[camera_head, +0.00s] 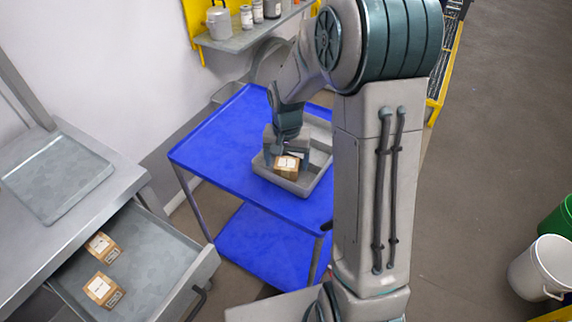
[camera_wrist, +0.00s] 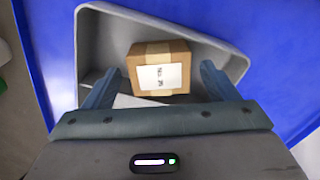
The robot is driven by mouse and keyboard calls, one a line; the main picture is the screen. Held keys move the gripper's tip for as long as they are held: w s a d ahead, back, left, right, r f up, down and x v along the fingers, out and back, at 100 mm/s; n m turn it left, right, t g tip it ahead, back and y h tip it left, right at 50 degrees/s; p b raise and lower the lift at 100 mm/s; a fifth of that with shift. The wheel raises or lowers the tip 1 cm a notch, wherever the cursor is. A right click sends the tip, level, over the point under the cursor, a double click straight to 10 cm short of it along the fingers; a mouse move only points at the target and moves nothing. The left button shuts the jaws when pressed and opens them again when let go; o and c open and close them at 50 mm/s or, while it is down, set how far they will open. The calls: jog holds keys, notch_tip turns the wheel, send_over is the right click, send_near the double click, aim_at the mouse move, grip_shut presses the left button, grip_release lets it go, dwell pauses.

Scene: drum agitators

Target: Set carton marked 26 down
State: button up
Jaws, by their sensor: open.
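A small brown carton (camera_head: 287,166) with a white label sits in a grey tray (camera_head: 263,171) on the blue cart. In the wrist view the carton (camera_wrist: 160,70) rests inside the tray (camera_wrist: 215,40), its label facing me; the print is too small to read surely. My gripper (camera_head: 288,152) is directly above and around the carton in the head view. In the wrist view my gripper (camera_wrist: 163,84) has its two fingers apart, one on each side of the carton, with gaps between. Part of the tray is hidden by my arm.
The blue cart (camera_head: 215,150) has a free left half. Two more cartons (camera_head: 102,290) (camera_head: 102,246) lie in an open grey drawer (camera_head: 150,265) at lower left. A wall shelf (camera_head: 240,40) holds containers. A white bucket (camera_head: 540,268) stands at right.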

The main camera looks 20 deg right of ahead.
aim_at(287, 163)
notch_tip(287, 163, up, 9)
jog(key=s+r+n+t, duration=0.1)
jog(key=s+r+n, duration=0.1)
jog(key=s, duration=0.7)
jog(key=s+r+n+t, duration=0.1)
jog(key=s+r+n, duration=0.1)
jog(key=s, duration=0.7)
jog(key=shift+s+a+r+n+t, duration=0.2)
jog(key=shift+r+n+t, duration=0.2)
jog(key=shift+r, duration=0.25)
